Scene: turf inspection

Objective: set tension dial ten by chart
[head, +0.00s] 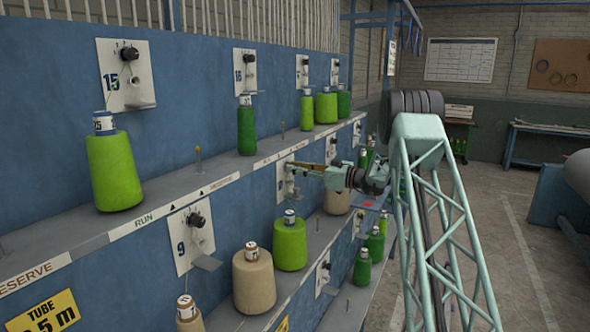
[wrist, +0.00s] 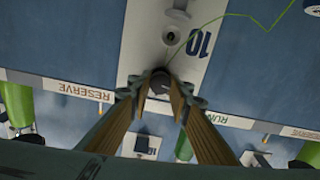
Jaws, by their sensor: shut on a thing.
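The white plate of dial ten (wrist: 190,65), marked with a blue 10, shows upside down in the wrist view. Its dark round tension dial (wrist: 160,79) sits between my fingertips. My gripper (wrist: 158,88) is shut on this dial, with one tan finger on each side; the fingers hide much of it, and I cannot read its setting. In the head view my gripper (head: 297,167) reaches left to the plate (head: 282,181) on the blue panel, and the dial is hidden there. A white chart (head: 460,60) hangs on the back wall; its writing is too small to read.
Other dial plates, 15 (head: 126,75) and 9 (head: 191,237), flank the shelves. Green cones (head: 290,246) and a tan cone (head: 254,283) stand on the lower ledge near my arm. A thin green yarn (wrist: 236,16) runs beside plate ten. The aisle floor at right is clear.

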